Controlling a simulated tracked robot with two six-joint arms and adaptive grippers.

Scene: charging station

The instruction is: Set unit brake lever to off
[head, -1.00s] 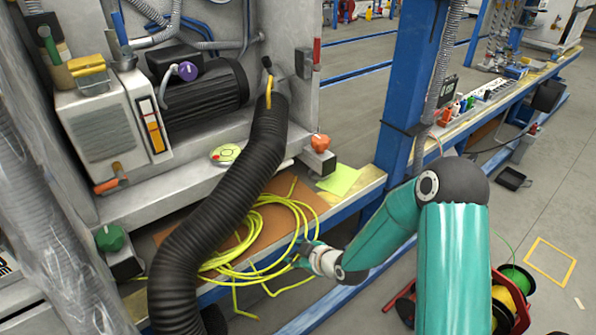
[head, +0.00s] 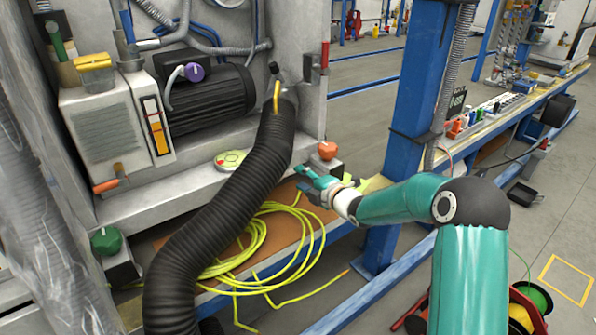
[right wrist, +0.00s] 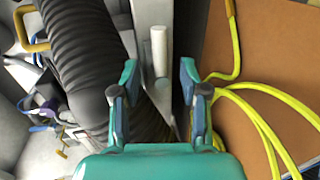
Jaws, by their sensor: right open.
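Two levers show on the machine, and I cannot tell which is the unit brake lever. A red upright handle (head: 324,56) is on the right edge of the cabinet; an orange handle (head: 106,186) sticks out at the lower left. My right gripper (head: 312,184) is open by the ledge, just left of the orange knob (head: 327,150) and below the red handle. In the right wrist view, the open fingers (right wrist: 158,72) have a pale cylindrical post (right wrist: 159,50) beyond and between them. Contact is not visible. My left gripper is out of view.
A thick black corrugated hose (head: 215,215) runs down left of my right gripper. A coil of yellow cable (head: 262,240) lies on a brown board below it. A blue post (head: 412,100) stands to the right. A green knob (head: 107,240) is at the lower left.

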